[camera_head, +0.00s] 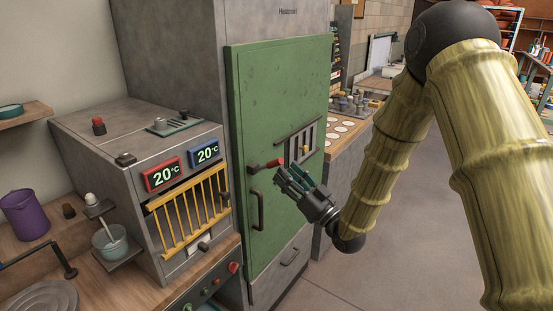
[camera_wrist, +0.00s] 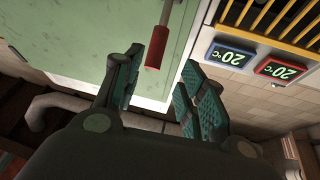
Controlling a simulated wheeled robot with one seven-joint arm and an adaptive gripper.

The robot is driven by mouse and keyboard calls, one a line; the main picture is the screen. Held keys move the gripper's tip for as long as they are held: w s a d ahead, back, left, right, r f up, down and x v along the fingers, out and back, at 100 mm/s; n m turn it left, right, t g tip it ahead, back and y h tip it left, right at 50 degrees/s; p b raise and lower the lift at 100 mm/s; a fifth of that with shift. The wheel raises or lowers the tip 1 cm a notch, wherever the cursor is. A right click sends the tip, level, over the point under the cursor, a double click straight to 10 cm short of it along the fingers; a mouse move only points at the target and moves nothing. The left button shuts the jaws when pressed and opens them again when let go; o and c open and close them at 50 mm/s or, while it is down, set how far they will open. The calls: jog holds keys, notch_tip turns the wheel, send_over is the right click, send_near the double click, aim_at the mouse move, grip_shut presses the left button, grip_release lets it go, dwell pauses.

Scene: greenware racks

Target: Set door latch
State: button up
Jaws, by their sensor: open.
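The door latch is a dark lever with a red grip (camera_head: 272,163) on the green cabinet door (camera_head: 262,100). It sticks out roughly level near the door's left edge. The red grip also shows in the wrist view (camera_wrist: 157,47), at the top middle. My gripper (camera_head: 287,176) is open and empty in front of the door, just right of and below the red grip. In the wrist view my fingers (camera_wrist: 160,68) stand apart, with the grip's end near the gap between their tips. I cannot tell the exact depth between them.
A dark door handle (camera_head: 257,210) hangs below the latch, and a barred window (camera_head: 302,140) is to its right. A grey oven with yellow bars (camera_head: 190,212) and two 20°C displays stands at left. Open floor (camera_head: 400,220) lies at right.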

aim_at(277, 163)
jog(key=w, duration=0.1)
jog(key=w+a, duration=0.1)
jog(key=w+a+p, duration=0.1)
jog(key=w, duration=0.1)
jog(key=shift+w+a+r, duration=0.1)
jog(key=shift+a+r, duration=0.15)
jog(key=shift+w+a+r, duration=0.15)
jog(key=shift+w+a, duration=0.05)
jog(key=shift+s+a+r+p, duration=0.1)
jog(key=shift+a+r+p, duration=0.2)
jog(key=shift+r, duration=0.1)
jog(key=shift+w+f, duration=0.2)
jog(key=shift+w, duration=0.1)
jog(key=shift+s+r, duration=0.1)
jog(key=shift+s, duration=0.05)
jog(key=c, duration=0.4)
grip_shut()
